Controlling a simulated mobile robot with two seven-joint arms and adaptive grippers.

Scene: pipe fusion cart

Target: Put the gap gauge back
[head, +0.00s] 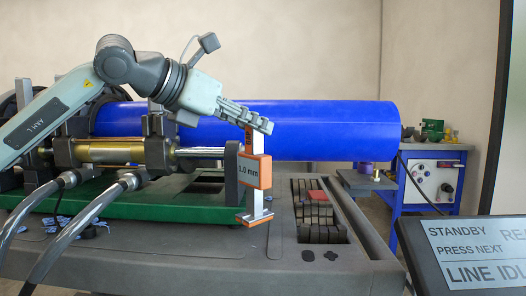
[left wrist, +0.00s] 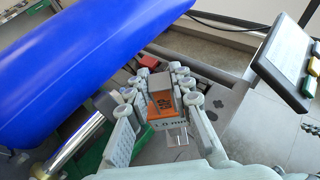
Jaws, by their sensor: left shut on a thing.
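The gap gauge (head: 254,171) is an upright piece with orange edges, a grey "1.0 mm" label and a pale metal stem ending in an orange-edged foot. My left gripper (head: 252,117) is shut on its upper end, and the gauge hangs below the fingers in front of the blue pipe. In the left wrist view the gauge (left wrist: 162,106) shows its orange face between the two fingers of the left gripper (left wrist: 172,84). The foot is low over the grey cart top; I cannot tell whether it touches. My right gripper is in neither view.
The blue pipe (head: 320,128) lies in the clamps behind the gauge. A recess with dark blocks (head: 318,212) and a red one lies right of it on the cart (head: 276,270). The display panel (head: 475,255) stands at front right. Cables cross the left side.

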